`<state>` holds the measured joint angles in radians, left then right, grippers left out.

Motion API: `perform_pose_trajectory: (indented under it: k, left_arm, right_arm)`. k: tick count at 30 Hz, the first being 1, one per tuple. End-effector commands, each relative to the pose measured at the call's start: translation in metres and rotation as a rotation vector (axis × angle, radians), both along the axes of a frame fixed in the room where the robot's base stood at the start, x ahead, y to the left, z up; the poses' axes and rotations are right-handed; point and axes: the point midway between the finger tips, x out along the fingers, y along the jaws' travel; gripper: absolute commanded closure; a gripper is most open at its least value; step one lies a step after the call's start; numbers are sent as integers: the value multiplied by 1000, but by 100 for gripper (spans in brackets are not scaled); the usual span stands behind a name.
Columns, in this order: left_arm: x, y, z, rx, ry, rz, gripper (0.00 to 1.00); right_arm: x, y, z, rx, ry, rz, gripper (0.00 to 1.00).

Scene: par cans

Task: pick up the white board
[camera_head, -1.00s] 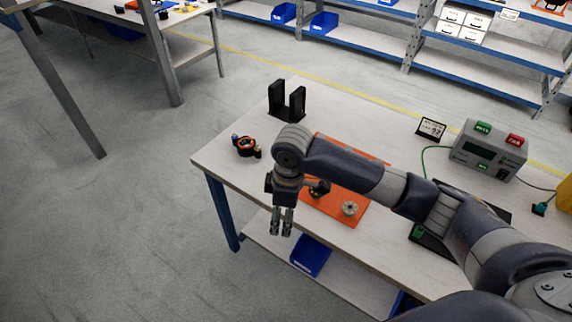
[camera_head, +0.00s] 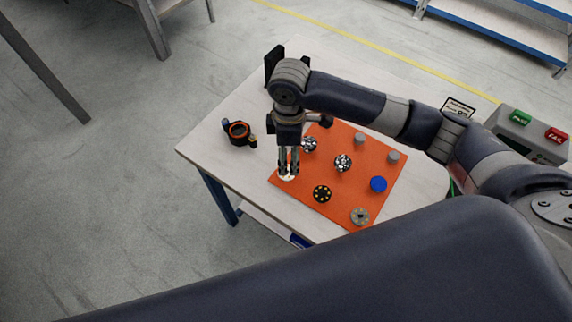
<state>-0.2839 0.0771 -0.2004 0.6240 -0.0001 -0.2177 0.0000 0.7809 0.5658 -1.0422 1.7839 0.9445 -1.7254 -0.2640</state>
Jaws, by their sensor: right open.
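The white board (camera_head: 286,178) is a small pale round disc near the left corner of the orange mat (camera_head: 350,195). My right gripper (camera_head: 287,170) points down over it, its two fingers apart. The fingers cover part of the board, and I cannot tell whether they touch it. The board appears to lie on the mat. My left gripper is out of view.
Several discs share the mat, including a blue one (camera_head: 378,184), a black one with yellow dots (camera_head: 322,193) and a grey one (camera_head: 360,217). A black-and-orange ring fixture (camera_head: 239,133) stands left. A tester box (camera_head: 522,135) stands right.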

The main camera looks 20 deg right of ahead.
Motion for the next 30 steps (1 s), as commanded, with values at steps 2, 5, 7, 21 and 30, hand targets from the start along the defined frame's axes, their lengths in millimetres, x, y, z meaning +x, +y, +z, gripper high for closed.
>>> perform_pose_trajectory:
  k: [2, 5, 7, 21, 30]
  left_arm:
    - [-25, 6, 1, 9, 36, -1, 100]
    - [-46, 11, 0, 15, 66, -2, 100]
    - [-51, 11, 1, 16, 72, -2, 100]
    - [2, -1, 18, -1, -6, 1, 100]
    - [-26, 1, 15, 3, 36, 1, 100]
  right_arm:
    - [0, 0, -12, -1, 3, -3, 36]
    - [1, 0, -20, 0, -1, -2, 36]
    - [1, 0, -24, 0, -1, -2, 36]
    - [2, 7, -75, -1, -2, -1, 36]
    - [2, 7, -76, 0, -2, -1, 61]
